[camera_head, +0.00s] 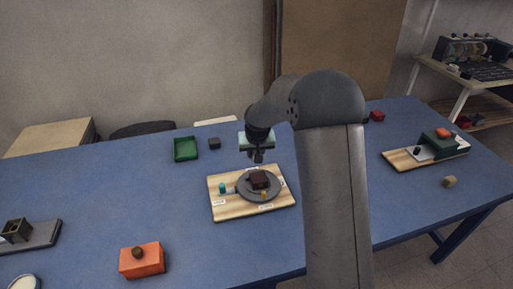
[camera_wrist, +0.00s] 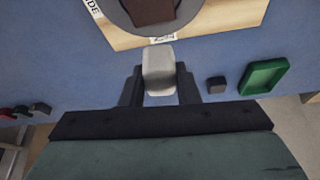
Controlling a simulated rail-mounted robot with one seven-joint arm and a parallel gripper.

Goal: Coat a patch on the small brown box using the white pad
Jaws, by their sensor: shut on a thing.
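A small dark brown box (camera_head: 259,179) sits on a round grey plate (camera_head: 243,194) on a light wooden board (camera_head: 225,212) in the head view. The box's lower part also shows at the top of the wrist view (camera_wrist: 150,10). My gripper (camera_head: 257,157) is above the back edge of the board, behind the brown box and apart from it. In the wrist view its fingers are shut on a white pad (camera_wrist: 159,70), whose end points toward the plate. The pad is too small and covered to make out in the head view.
A green tray (camera_head: 186,149) and a small dark block (camera_head: 214,144) stand behind the board. An orange box (camera_head: 142,261) is at the front left. A second board (camera_head: 398,160) with a green block (camera_head: 438,145) is at the right. Small teal and yellow pieces are by the plate.

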